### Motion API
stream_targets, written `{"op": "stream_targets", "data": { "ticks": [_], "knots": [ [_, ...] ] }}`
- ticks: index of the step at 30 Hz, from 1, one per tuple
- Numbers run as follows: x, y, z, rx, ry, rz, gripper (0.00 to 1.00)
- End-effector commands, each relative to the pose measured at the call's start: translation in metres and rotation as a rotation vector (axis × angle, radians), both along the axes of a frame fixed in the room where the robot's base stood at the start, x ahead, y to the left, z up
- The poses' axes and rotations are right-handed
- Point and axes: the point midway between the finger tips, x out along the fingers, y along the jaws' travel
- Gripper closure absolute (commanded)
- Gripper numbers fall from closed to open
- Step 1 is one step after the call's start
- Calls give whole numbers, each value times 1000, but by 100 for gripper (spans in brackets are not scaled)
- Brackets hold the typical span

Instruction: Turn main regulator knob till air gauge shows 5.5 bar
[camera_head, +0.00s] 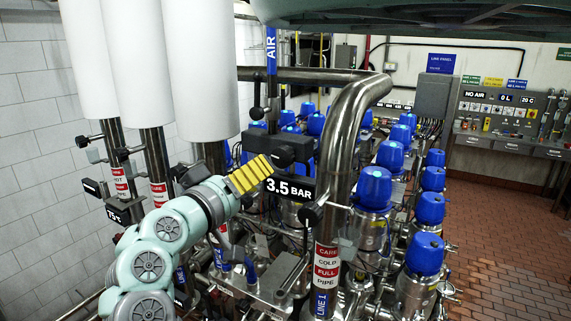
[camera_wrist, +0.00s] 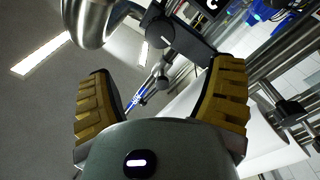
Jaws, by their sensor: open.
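The air gauge display (camera_head: 288,189) reads 3.5 BAR in the head view. Just above it, a black regulator body with a round knob (camera_head: 284,156) sits below the blue AIR pipe label (camera_head: 271,45). My gripper (camera_head: 252,174) has yellow fingers and is at the left of the display, close to the knob in the picture. In the wrist view, the fingers of my gripper (camera_wrist: 163,75) are spread with nothing between them. A round black knob (camera_wrist: 160,32) on a black block shows beyond the fingertips, apart from them. I cannot tell the exact gap.
A thick bent steel pipe (camera_head: 343,125) stands right of the display. Several blue-capped valves (camera_head: 373,187) fill the right side. White cylinders (camera_head: 206,65) stand at the left. A line panel (camera_head: 500,110) is at the back right. Brick floor (camera_head: 510,240) is open at the right.

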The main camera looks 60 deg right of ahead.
Motion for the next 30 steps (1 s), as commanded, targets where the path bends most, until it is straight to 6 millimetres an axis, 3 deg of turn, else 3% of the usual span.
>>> {"op": "stream_targets", "data": {
  "ticks": [15,30],
  "knots": [
    [1,-31,-2,-8,2,-1,19],
    [6,-83,2,4,3,0,19]
  ]
}}
